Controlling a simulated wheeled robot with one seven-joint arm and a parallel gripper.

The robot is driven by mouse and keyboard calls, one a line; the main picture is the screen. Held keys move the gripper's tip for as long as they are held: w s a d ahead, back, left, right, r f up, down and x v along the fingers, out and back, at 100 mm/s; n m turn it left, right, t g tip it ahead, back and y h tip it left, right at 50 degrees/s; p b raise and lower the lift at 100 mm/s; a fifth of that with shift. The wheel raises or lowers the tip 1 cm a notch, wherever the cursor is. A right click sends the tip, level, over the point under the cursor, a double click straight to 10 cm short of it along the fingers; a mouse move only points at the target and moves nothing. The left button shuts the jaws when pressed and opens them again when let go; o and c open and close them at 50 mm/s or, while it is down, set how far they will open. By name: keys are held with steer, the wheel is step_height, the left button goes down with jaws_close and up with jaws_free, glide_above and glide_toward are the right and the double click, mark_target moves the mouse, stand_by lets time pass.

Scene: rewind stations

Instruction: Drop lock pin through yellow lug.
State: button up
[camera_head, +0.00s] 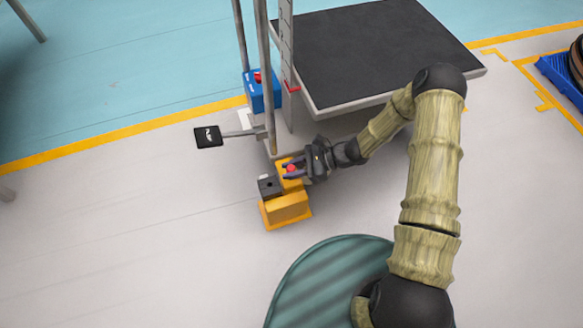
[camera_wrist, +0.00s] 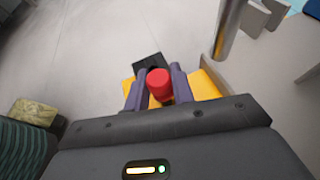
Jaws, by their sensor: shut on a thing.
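My gripper (camera_head: 293,169) is shut on the lock pin, whose red head (camera_head: 291,168) shows between the fingers. In the wrist view the red head (camera_wrist: 160,83) sits between the two dark purple fingers of my gripper (camera_wrist: 160,90). Yellow metal, seemingly the lug (camera_wrist: 204,86), lies right below and to both sides of the fingers. In the head view the yellow piece (camera_head: 291,184) is under my gripper, beside a black block (camera_head: 269,186) and above a yellow base (camera_head: 287,210). The pin's shank and any hole are hidden, so I cannot tell whether the pin is in the lug.
A metal post (camera_head: 265,75) rises just behind the yellow piece, and a dark-topped platform (camera_head: 375,50) stands behind my arm. A foot pedal (camera_head: 208,137) sticks out to the left. A blue box (camera_head: 262,92) with a red button is on the post.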

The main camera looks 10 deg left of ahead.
steer(key=shift+f+b, duration=0.7)
steer(key=shift+f, duration=0.85)
steer(key=o, duration=1.1)
steer(key=shift+d+r, duration=0.1)
steer(key=p+v, duration=0.8)
steer(key=v, duration=0.9)
steer(key=shift+w+d, duration=0.15)
